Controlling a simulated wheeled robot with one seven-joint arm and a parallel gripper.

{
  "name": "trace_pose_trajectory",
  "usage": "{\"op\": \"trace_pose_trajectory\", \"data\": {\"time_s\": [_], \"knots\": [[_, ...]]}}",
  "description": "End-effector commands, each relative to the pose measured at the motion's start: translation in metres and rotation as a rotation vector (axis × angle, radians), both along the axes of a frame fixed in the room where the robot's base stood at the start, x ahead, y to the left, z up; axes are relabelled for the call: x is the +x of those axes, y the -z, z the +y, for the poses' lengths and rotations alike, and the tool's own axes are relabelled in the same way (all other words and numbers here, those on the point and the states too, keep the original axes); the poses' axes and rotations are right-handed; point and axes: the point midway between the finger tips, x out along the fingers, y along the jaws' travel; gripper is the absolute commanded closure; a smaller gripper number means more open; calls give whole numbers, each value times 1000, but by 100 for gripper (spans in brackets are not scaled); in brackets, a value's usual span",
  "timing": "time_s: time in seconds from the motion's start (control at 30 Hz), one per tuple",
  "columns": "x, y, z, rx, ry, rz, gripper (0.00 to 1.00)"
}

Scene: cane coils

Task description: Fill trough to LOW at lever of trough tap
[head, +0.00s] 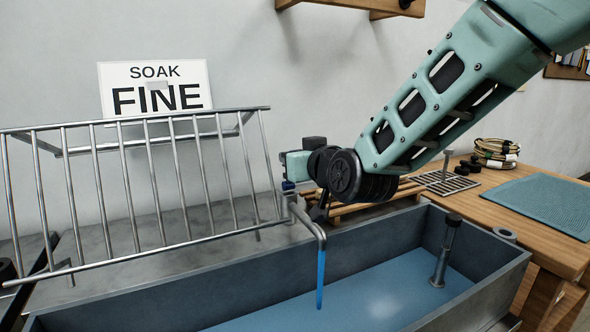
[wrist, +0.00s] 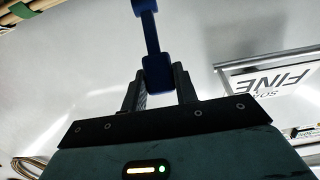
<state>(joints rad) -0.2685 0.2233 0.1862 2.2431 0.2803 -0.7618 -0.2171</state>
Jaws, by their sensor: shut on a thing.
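The trough (head: 478,307) is a long grey tank across the front, with a flat blue water surface (head: 385,302) inside. The tap's bent metal spout (head: 308,222) reaches over its back wall, and a narrow blue stream (head: 320,278) hangs from the spout's end to the water. In the wrist view the blue lever (wrist: 158,72) of the tap is between the fingers of my gripper (wrist: 159,80), which is shut on it. In the head view my gripper (head: 290,178) is at the tap, its fingers mostly hidden. I see no LOW mark.
A metal rack (head: 150,185) slants over the left of the trough. A sign reading SOAK FINE (head: 155,88) stands behind it. A grey upright pipe (head: 443,258) stands in the trough's right end. A wooden table (head: 520,215) with a teal mat (head: 545,203) and cane coils (head: 496,150) is at right.

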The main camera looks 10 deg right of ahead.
Motion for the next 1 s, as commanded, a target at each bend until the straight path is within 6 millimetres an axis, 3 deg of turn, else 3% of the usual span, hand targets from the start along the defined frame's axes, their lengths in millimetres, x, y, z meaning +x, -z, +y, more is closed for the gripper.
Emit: {"op": "trace_pose_trajectory", "data": {"time_s": [0.53, 0.57, 0.63, 1.0], "knots": [[-2, 2, 0, 4, 0, -12, 100], [-2, 2, 0, 3, 0, -13, 68], [-2, 2, 0, 3, 0, -13, 49], [0, 0, 0, 4, 0, -14, 49]]}}
